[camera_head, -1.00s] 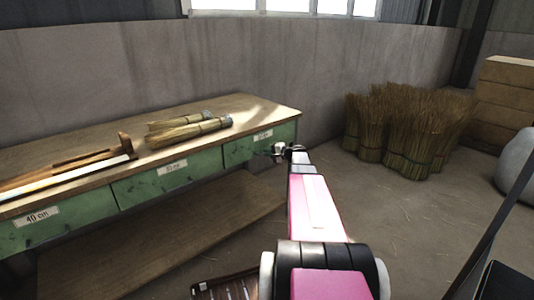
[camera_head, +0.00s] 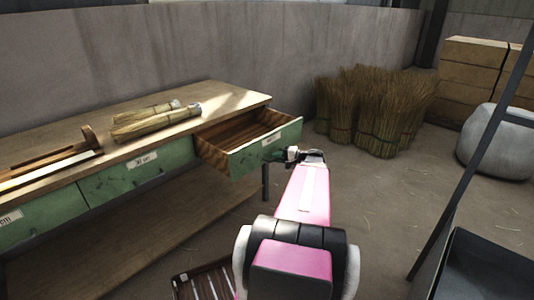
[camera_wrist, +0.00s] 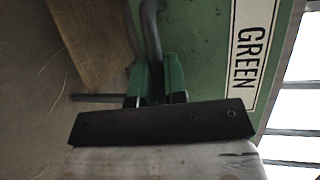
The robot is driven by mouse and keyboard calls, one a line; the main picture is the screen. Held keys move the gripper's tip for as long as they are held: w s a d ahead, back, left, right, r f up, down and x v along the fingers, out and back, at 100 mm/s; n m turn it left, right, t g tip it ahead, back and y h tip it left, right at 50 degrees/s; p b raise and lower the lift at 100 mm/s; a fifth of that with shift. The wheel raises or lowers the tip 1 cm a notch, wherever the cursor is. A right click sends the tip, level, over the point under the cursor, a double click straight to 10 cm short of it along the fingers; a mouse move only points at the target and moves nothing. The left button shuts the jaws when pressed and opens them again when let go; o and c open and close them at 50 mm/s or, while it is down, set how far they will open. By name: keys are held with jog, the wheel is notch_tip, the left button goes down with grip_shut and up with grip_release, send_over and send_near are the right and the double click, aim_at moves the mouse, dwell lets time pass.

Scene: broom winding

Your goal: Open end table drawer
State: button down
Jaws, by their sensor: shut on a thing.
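The end drawer (camera_head: 264,150) of the green-fronted table (camera_head: 130,118) stands pulled out at the table's right end. Its wooden inside shows and looks empty. My gripper (camera_head: 282,154) is at the drawer's front face, shut on the drawer handle. In the wrist view the gripper's fingers (camera_wrist: 158,85) close around the dark handle (camera_wrist: 151,35), beside a white label (camera_wrist: 252,45) reading "GREEN". The handle is mostly hidden by my gripper in the head view. The other green drawers (camera_head: 137,172) are shut.
Brush bundles (camera_head: 156,122) and long wooden pieces (camera_head: 50,158) lie on the tabletop. Straw bundles (camera_head: 372,110) stand on the floor behind, with a grey rounded object (camera_head: 495,140) to the right. A slatted item (camera_head: 205,282) lies low in front. Floor between is clear.

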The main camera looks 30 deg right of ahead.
jog(key=shift+s+d, duration=0.25)
jog(key=shift+s, duration=0.35)
jog(key=shift+s+d, duration=0.2)
jog(key=shift+s, duration=0.4)
jog(key=c, duration=1.2)
grip_release()
jog(key=shift+o, duration=0.2)
jog(key=v, duration=1)
jog(key=shift+s+d, duration=0.25)
jog(key=shift+d, duration=0.05)
jog(key=shift+s+r, duration=0.1)
jog(key=shift+r, duration=0.05)
